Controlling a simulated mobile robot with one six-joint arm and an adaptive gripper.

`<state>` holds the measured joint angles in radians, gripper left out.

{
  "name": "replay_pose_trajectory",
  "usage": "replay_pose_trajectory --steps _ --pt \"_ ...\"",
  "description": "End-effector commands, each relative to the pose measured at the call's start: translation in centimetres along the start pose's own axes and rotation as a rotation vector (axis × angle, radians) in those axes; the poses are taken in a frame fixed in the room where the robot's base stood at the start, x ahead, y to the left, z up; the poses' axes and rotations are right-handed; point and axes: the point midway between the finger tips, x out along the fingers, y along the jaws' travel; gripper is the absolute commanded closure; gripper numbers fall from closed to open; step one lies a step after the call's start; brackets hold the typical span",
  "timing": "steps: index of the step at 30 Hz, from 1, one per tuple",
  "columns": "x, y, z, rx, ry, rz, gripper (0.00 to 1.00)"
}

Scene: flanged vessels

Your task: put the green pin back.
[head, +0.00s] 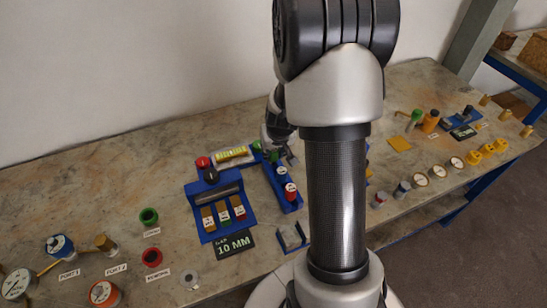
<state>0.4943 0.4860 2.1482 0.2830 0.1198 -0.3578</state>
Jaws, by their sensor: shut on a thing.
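A blue rack (271,180) stands near the middle of the bench and runs from back to front. Pins with red and white tops (290,188) stand in its near part. My gripper (282,157) is small in the head view, low over the rack's far end. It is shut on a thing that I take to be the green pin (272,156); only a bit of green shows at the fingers. I cannot tell whether the pin is in its hole or above it. My own arm hides the area right of the rack.
Left of the rack is a blue stand (206,222) with several coloured blocks and a black knob. A "10 MM" display (235,244) lies in front. Green (149,217) and red (152,257) rings and gauges lie at left. More gauges (421,179) stand at right.

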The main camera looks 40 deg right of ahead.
Motion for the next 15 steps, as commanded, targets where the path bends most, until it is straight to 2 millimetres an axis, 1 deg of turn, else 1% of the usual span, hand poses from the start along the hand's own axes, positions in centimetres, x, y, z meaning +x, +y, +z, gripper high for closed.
replay_pose_trajectory --steps 1,3,11,15 --pt "1.34 0.0 0.59 0.002 -0.001 0.0 0.99" --pt "2.07 0.0 0.92 0.0 -0.002 0.0 0.99" --pt "1.94 0.0 0.8 0.001 0.0 0.0 0.99" --pt "2.34 0.0 0.98 0.001 -0.001 0.0 0.99"
